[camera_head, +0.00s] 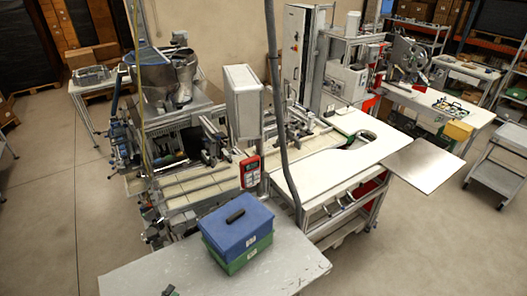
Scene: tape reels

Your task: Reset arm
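A dark part at the bottom edge, left of centre, looks like the tip of my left gripper (170,290). It is cut off by the frame, so I cannot tell whether it is open or shut. It shows over the front part of a grey table (150,278), to the left of a blue case stacked on a green one. My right gripper is not in view. A dark tape reel (408,58) stands on a machine at the back right.
A blue case (232,228) sits on a green case (248,258) on the grey table. A machine with a metal hopper (166,75) and a white worktable (325,170) stand beyond. Floor is free at left and lower right. A trolley (500,160) stands at right.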

